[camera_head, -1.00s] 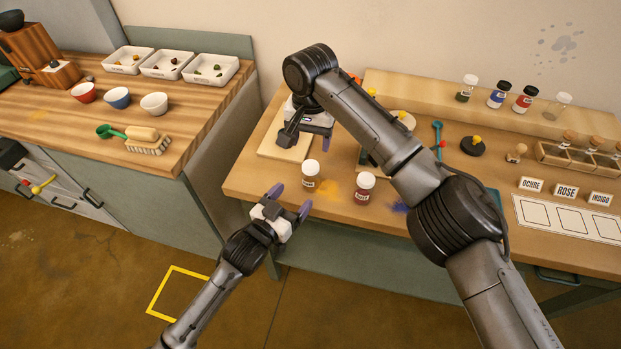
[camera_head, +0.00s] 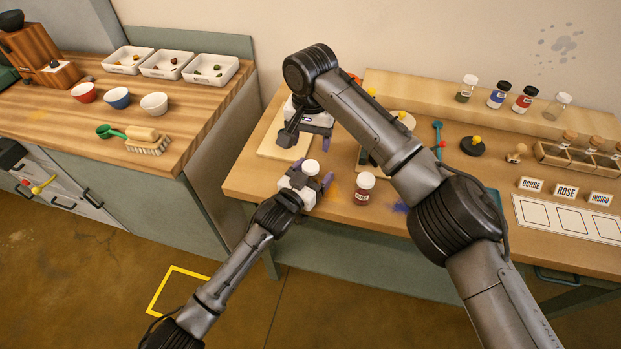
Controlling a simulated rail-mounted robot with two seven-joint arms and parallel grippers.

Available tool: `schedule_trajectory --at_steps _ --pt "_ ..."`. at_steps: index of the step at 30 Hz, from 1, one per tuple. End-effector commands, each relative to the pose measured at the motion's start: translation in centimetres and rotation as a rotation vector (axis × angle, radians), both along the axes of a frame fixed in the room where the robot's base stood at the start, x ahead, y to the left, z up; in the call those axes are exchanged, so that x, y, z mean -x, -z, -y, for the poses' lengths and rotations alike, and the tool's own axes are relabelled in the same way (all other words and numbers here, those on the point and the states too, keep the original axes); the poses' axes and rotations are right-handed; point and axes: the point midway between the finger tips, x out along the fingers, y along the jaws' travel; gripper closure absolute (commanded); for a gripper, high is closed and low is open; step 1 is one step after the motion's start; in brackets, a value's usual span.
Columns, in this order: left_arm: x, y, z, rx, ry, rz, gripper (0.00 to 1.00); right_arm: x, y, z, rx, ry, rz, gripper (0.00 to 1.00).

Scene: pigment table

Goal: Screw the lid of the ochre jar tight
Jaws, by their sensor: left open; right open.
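A white-lidded jar (camera_head: 311,167) stands near the table's front left edge, beside an ochre-coloured powder patch; it appears to be the ochre jar, though its label cannot be read. My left gripper (camera_head: 312,175) is open at this jar, with its purple-tipped fingers on either side. The gripper hides most of the jar's body, and contact cannot be told. The lid looks seated on top; its tightness cannot be told. My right gripper (camera_head: 308,134) is open and empty, behind the jar and near the pale board (camera_head: 272,146).
A dark red jar (camera_head: 364,188) with a white lid stands just right of the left gripper. My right arm crosses above the table's middle. Several bottles stand on the back shelf (camera_head: 420,92).

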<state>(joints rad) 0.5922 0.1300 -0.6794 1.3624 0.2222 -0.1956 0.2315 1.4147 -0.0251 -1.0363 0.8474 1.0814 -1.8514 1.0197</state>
Motion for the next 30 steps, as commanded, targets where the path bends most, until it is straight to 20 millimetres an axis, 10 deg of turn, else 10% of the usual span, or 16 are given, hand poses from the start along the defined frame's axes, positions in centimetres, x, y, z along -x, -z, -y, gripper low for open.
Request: schedule_trajectory --at_steps 5,30 --pt "0.01 -0.03 0.01 0.001 0.0 0.001 0.24 0.0 0.0 -0.01 0.0 0.0 0.0 0.37" --pt "0.02 -0.02 0.0 0.001 0.0 0.001 1.0 0.0 0.0 0.0 0.0 -0.007 0.0 0.37"
